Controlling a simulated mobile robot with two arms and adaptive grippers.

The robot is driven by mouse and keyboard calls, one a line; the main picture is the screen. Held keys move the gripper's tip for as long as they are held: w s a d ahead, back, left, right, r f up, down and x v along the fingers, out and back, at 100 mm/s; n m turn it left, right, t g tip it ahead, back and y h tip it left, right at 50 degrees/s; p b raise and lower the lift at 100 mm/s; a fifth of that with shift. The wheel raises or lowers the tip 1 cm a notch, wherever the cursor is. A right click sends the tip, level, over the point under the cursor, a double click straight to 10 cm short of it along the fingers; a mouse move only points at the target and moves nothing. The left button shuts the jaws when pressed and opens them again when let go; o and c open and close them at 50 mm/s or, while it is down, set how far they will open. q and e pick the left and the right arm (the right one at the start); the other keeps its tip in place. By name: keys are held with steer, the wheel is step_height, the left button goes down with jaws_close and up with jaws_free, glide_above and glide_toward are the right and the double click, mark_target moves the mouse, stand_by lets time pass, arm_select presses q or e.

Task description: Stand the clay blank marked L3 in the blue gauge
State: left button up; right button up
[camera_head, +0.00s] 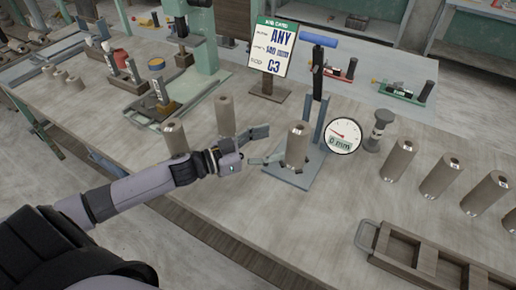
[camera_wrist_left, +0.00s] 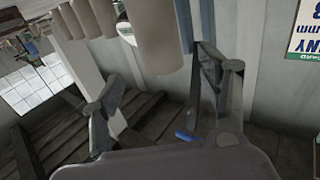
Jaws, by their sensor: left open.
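The blue gauge (camera_head: 278,172) stands mid-table, with a flat base, an upright post, a blue handle and a round dial (camera_head: 342,136) reading about 0 mm. A brown clay cylinder (camera_head: 297,147) stands upright on its base. Two more blanks, a rear one (camera_head: 226,116) and a nearer one (camera_head: 175,138), stand to its left, and several (camera_head: 397,161) stand in a row to its right. I cannot read an L3 mark on any. My left gripper (camera_head: 267,146) is open and empty, just left of the blank on the gauge. The wrist view shows its spread fingers (camera_wrist_left: 165,95) and cylinders beyond. My right gripper is not in view.
A job card (camera_head: 272,52) on a wooden stand is behind the gauge. A wooden tray with a metal handle (camera_head: 398,247) lies at the front right. A green press (camera_head: 200,40) stands at the back left. Bare table lies in front of the gauge.

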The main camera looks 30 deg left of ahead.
arm_select(q)
steer(key=shift+v, duration=1.5)
